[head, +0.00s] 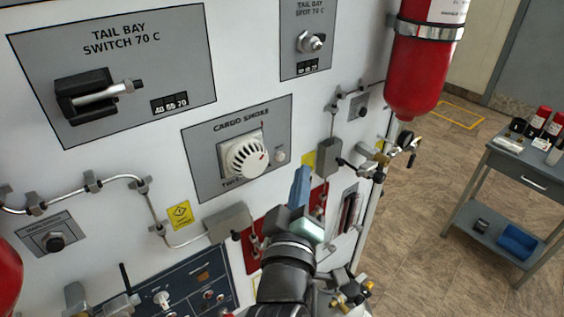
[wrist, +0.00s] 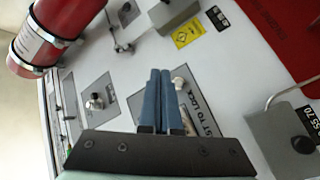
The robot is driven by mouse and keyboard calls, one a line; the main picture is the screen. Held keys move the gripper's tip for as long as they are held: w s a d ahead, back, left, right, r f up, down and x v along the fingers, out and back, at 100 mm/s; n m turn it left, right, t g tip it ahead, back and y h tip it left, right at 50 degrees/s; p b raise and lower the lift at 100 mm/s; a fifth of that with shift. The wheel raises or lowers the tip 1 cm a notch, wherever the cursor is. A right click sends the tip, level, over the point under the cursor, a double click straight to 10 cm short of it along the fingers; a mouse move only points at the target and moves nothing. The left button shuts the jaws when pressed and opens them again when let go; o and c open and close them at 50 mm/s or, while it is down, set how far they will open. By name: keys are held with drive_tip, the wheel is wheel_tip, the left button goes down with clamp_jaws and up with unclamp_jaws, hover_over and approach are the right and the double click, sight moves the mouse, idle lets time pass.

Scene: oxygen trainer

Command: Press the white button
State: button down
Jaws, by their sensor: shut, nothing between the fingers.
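The small white button (head: 281,156) is on the grey CARGO SMOKE panel (head: 205,165), right of the round white detector dial (head: 246,158). It also shows in the wrist view as a small pale round knob (wrist: 180,81), just right of the fingertips. My gripper (head: 301,172) has blue fingers that are closed together and empty. In the head view the fingertips are a little below and right of the button. In the wrist view the fingers (wrist: 160,72) cover part of the panel, and the dial is hidden. I cannot tell the gap between fingertips and panel.
A grey box with conduit (head: 328,157) and a red extinguisher bottle (head: 418,70) are right of the panel. The TAIL BAY SWITCH panel (head: 180,75) is at upper left. A grey cart (head: 515,180) stands at right on open floor.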

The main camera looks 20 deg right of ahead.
drive_tip(key=shift+w+a+b, duration=0.2)
drive_tip(key=shift+w+a, duration=0.05)
drive_tip(key=shift+w, duration=0.4)
drive_tip(key=shift+w+a+b, duration=0.15)
drive_tip(key=shift+w+a, duration=0.05)
drive_tip(key=shift+w, duration=0.4)
idle(1.2)
drive_tip(key=shift+w+a, duration=0.15)
drive_tip(key=shift+w, duration=0.25)
drive_tip(key=shift+w+a+b, duration=0.15)
drive_tip(key=shift+w+b, duration=0.2)
idle(0.7)
drive_tip(key=shift+s, duration=0.15)
drive_tip(key=shift+s+d+p, duration=0.25)
drive_tip(key=shift+s+p, duration=0.1)
drive_tip(key=shift+s, duration=0.3)
drive_tip(key=s, duration=0.1)
drive_tip(key=s+d+p, duration=0.1)
drive_tip(key=s, duration=0.1)
drive_tip(key=s+p, duration=0.1)
drive_tip(key=shift+s+d, duration=0.35)
drive_tip(key=shift+d, duration=0.05)
